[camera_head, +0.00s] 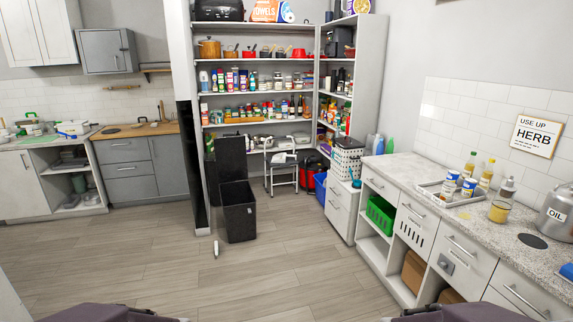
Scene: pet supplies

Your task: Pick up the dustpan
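I cannot make out a dustpan for certain in the head view. A small white upright object (216,248) stands on the floor in front of the black bin; it is too small to name. Neither of my grippers is in view. Only dark parts of my own body show at the bottom edge, on the left and on the right.
A black bin (239,218) stands on the wood floor before tall stocked shelves (264,122). A step stool (282,170) and a blue container (320,188) are behind it. A counter (395,168) runs along the right. The floor (150,265) in front is mostly clear.

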